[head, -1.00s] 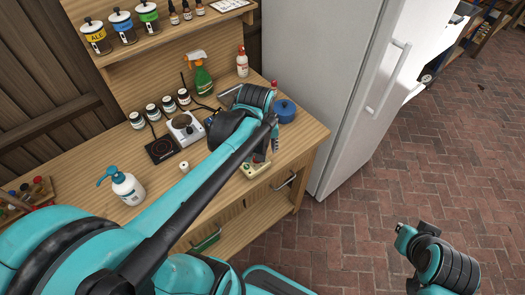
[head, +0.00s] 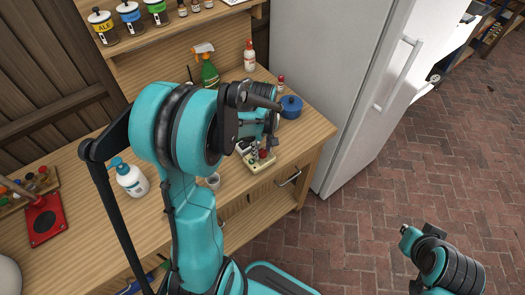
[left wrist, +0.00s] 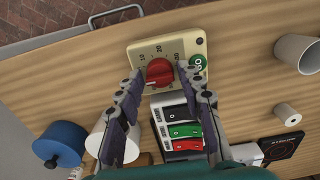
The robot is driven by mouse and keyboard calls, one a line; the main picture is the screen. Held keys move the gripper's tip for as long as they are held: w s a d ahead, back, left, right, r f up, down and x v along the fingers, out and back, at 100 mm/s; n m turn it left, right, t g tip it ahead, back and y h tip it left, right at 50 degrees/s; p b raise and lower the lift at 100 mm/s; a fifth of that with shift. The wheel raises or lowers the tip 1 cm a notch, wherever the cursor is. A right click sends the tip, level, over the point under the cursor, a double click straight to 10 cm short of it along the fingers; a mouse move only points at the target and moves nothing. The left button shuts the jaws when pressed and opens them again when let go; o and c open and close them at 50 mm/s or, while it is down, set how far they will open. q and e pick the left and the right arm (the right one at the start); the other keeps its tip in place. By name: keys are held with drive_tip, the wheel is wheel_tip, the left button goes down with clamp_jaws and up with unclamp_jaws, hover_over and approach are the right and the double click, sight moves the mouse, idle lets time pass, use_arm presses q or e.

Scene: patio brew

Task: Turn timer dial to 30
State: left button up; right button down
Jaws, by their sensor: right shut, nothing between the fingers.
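The timer (head: 258,163) is a cream box near the front edge of the wooden counter. In the left wrist view it has a red dial (left wrist: 159,72), printed numbers around it and a green GO button (left wrist: 198,64). My left gripper (head: 268,146) is over the timer, partly hidden by its own arm in the head view. In the left wrist view the left gripper (left wrist: 163,80) is open, with one finger on each side of the dial. I cannot tell whether they touch it, or where the dial points. My right gripper (head: 406,232) is shut and empty over the brick floor.
A switch box (left wrist: 180,125) with black, green and red rockers sits beside the timer. The fridge (head: 345,90) is at the right. The brick floor is clear.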

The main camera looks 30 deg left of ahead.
use_arm(q)
drive_tip(key=shift+f, duration=0.2)
clamp_jaws()
